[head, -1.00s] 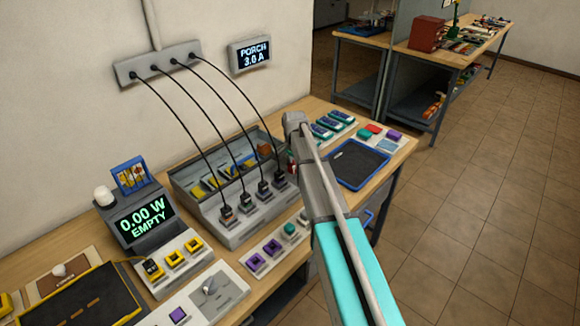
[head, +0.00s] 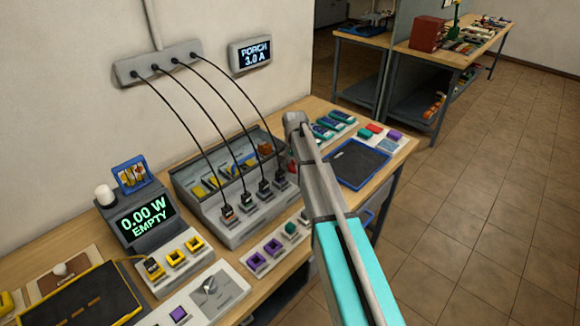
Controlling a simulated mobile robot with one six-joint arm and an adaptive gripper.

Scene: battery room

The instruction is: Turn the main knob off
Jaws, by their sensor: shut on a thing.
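A grey knob (head: 209,284) stands on a pale panel (head: 232,289) near the front edge of the bench. Nothing touches it in the head view. I cannot read any label on it, so I cannot tell whether it is the main knob. My arm rises from the lower right and ends in a grey joint above the bench, well to the right of this knob. My gripper does not show; what lies behind the arm is hidden.
A display (head: 146,221) reads 0.00 W EMPTY. A charger rack (head: 213,236) with several black cables stands mid-bench. A wall display (head: 256,53) reads PORCH 3.0 A. A blue-rimmed tray (head: 334,178) lies at the right. Open floor (head: 480,220) lies right of the bench.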

